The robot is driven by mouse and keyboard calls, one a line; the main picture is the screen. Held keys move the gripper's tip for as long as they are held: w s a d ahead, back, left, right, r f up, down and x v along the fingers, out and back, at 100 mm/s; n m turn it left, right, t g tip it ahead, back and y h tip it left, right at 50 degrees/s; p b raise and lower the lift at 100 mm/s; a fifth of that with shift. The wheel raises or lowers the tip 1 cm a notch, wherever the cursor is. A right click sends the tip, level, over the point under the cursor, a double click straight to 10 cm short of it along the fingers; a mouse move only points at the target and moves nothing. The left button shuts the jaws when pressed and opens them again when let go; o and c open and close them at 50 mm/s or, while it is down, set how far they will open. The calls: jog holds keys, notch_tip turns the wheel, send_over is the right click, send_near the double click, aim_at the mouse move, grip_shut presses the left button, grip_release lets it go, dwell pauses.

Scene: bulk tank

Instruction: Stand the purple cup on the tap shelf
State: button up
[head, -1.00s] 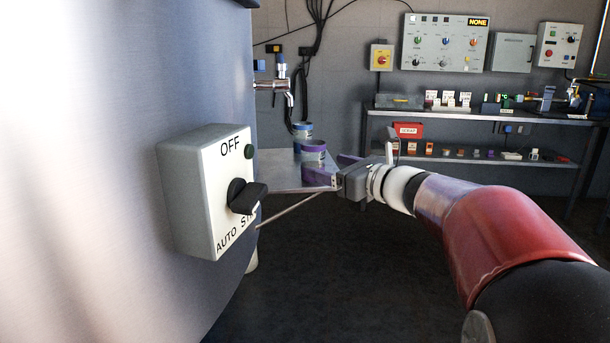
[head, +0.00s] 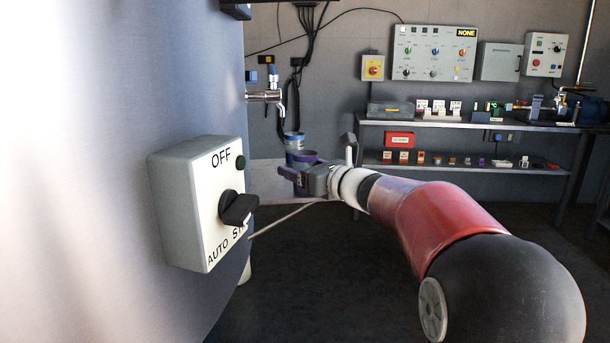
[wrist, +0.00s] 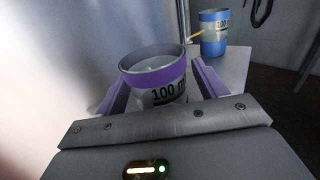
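The purple cup (wrist: 155,78), a clear cup with a purple band and a "100 m…" marking, is upright. It is between the two purple fingers of my gripper (wrist: 162,88) in the wrist view. The fingers look spread a little wider than the cup, and its base is hidden. In the head view the cup (head: 304,155) shows above my gripper (head: 302,178). The grey metal tap shelf (head: 265,181) projects from the tank below the tap (head: 267,96). It also shows behind the cup in the wrist view (wrist: 232,68).
A blue-banded cup (wrist: 212,32) stands on the shelf behind the purple one, also in the head view (head: 293,140). The OFF/AUTO switch box (head: 200,200) is on the tank at left. A thin rod passes below the shelf. A workbench (head: 465,125) stands at the back right.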

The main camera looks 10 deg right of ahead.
jog(key=c, duration=1)
jog(key=shift+c, duration=0.2)
